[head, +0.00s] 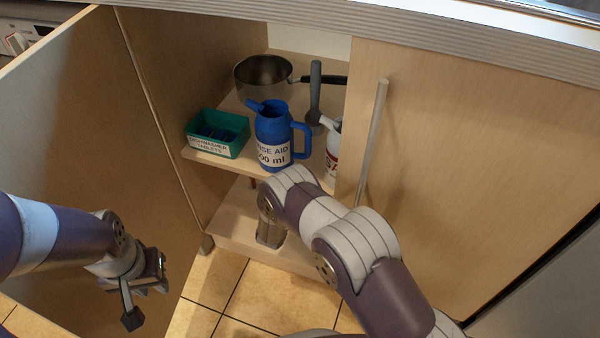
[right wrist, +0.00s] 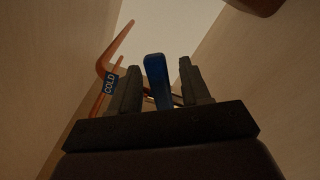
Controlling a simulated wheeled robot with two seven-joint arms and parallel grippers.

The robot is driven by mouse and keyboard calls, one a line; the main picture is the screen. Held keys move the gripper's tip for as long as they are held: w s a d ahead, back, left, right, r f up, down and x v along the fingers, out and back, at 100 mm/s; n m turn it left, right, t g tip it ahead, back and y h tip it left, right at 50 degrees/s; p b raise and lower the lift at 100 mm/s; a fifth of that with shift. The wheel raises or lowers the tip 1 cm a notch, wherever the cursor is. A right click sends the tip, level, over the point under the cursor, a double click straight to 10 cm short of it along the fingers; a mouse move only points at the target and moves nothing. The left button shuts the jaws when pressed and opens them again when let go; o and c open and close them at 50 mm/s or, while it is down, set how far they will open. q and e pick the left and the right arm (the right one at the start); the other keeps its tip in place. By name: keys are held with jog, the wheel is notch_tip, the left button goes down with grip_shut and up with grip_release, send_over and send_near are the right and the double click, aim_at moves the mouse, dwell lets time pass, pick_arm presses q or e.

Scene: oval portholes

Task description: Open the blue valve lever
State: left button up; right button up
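The blue valve lever (right wrist: 156,82) stands upright in the right wrist view, between the two dark fingers of my right gripper (right wrist: 160,66). The fingers are apart, one on each side of it. A gap shows on the lever's right side; at its left side I cannot tell whether the finger touches. The valve body is hidden behind the gripper. In the head view my right arm reaches into the lower cabinet, and the lever is hidden there. My left gripper (head: 145,292) hangs outside the cabinet at the lower left, holding nothing visible; its finger spacing is unclear.
Copper pipes (right wrist: 104,62) with a blue COLD tag (right wrist: 111,84) are left of the lever. On the shelf above my right arm stand a blue rinse aid jug (head: 272,130), a green tablet box (head: 218,135), a pot (head: 262,77) and a white bottle (head: 333,155). Cabinet walls flank the gripper.

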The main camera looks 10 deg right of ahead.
jog(key=p+v, duration=0.5)
jog(key=v, duration=0.7)
jog(key=shift+s+a, duration=0.15)
jog(key=shift+s, duration=0.1)
